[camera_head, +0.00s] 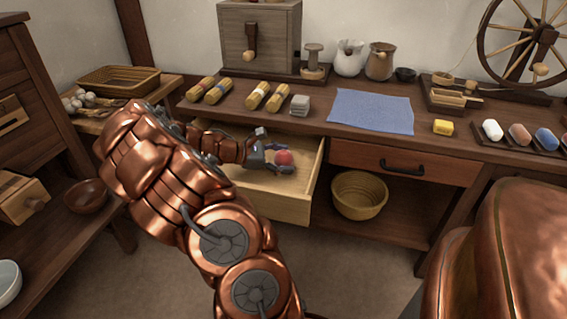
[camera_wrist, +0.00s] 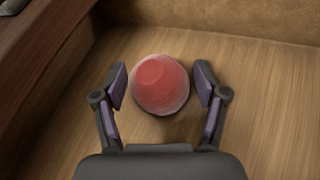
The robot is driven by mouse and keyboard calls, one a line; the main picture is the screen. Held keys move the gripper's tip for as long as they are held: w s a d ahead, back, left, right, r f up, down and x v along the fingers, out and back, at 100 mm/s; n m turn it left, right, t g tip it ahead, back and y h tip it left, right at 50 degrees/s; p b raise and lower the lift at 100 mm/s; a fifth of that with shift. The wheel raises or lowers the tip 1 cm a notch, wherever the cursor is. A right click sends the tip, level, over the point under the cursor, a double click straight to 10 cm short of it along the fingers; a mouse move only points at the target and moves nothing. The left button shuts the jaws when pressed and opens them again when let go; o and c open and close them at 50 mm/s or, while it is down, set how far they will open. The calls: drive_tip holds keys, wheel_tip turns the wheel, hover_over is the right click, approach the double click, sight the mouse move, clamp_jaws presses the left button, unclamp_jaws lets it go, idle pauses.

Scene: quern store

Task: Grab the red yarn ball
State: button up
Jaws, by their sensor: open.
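The red yarn ball (camera_head: 284,157) lies in the open drawer (camera_head: 262,203) under the worktop in the head view. In the wrist view the ball (camera_wrist: 160,84) rests on the wooden drawer floor, near a corner. My gripper (camera_head: 283,159) reaches down into the drawer at the ball. In the wrist view my gripper (camera_wrist: 161,86) is open, with one finger on each side of the ball. A small gap shows at the left finger; the right finger is very near the ball, and I cannot tell whether it touches.
Drawer walls stand close around my gripper. The worktop above holds yellow bundles (camera_head: 218,91), a grey stack (camera_head: 300,105), a blue cloth (camera_head: 371,111) and a yellow block (camera_head: 443,127). A closed drawer (camera_head: 402,165) is at the right. A basket (camera_head: 359,195) sits below.

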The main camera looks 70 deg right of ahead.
drive_tip(key=shift+c, duration=0.2)
drive_tip(key=c, duration=0.9)
